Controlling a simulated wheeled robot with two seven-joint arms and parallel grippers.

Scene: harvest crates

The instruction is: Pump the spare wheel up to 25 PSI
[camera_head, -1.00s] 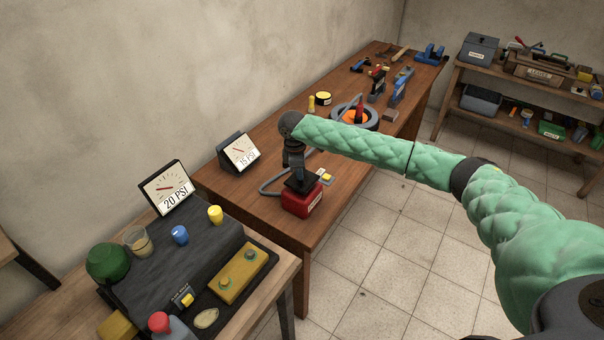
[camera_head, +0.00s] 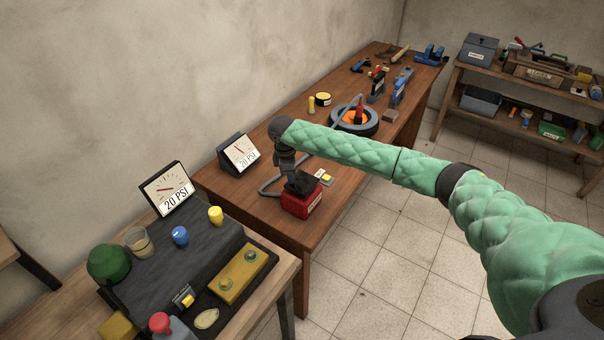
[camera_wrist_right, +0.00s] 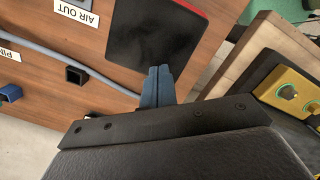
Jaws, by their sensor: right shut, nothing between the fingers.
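A red pump box (camera_head: 301,204) with a black top pad stands near the front of the long brown table. It also shows in the wrist view as a red edge and black pad (camera_wrist_right: 150,45). My right gripper (camera_head: 292,178) is shut and empty just above the pad; whether it touches is unclear. Its blue fingers (camera_wrist_right: 158,86) are together in the wrist view. The spare wheel (camera_head: 342,126), grey with an orange middle, lies farther back. A grey hose (camera_head: 268,188) curves by the pump. The table gauge (camera_head: 239,153) reads 20 PSI. My left gripper is not in view.
A second gauge (camera_head: 167,189) reading 20 PSI stands by a dark panel with coloured knobs on the nearer bench (camera_head: 286,272). A yellow button (camera_head: 327,178) sits beside the pump. Tools lie at the table's far end. Shelves (camera_head: 500,105) stand at back right.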

